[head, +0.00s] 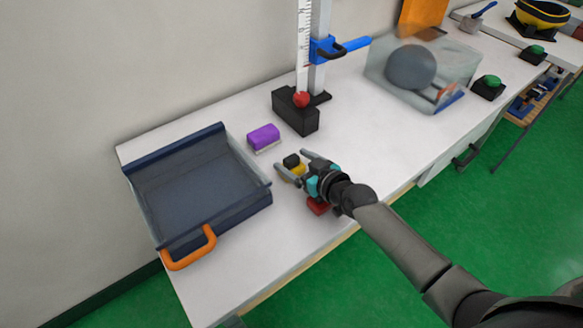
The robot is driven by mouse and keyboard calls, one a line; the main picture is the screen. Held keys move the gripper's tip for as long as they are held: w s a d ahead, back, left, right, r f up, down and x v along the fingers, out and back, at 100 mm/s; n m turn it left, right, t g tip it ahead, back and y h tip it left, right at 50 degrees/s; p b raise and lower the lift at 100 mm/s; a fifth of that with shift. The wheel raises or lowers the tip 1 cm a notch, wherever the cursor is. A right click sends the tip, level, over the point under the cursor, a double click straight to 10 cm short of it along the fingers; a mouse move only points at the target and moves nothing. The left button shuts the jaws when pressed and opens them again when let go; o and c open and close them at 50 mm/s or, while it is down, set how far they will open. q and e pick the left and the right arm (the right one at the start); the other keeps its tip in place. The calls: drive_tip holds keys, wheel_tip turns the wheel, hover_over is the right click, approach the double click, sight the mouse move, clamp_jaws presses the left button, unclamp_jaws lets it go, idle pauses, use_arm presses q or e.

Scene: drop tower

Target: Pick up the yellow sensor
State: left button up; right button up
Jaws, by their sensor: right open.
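The yellow sensor (299,169) is a small yellow block on the white table, near the middle of the picture. A small black part (291,160) sits against its far left side; I cannot tell if the two are joined. My right gripper (291,163) is open, with one finger on each side of the sensor and the black part. The gripper's body hides the near side of the sensor. I cannot tell whether the fingers touch it. My left gripper is not in view.
A dark blue tray (146,215) with an orange handle stands left. A purple eraser (263,138) lies behind the gripper, and a red block (318,206) lies close below it. The drop tower's black base (297,112) stands behind. A clear box (445,58) is farther right.

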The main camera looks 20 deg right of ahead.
drive_tip(key=shift+c, duration=0.2)
clamp_jaws()
idle(0.5)
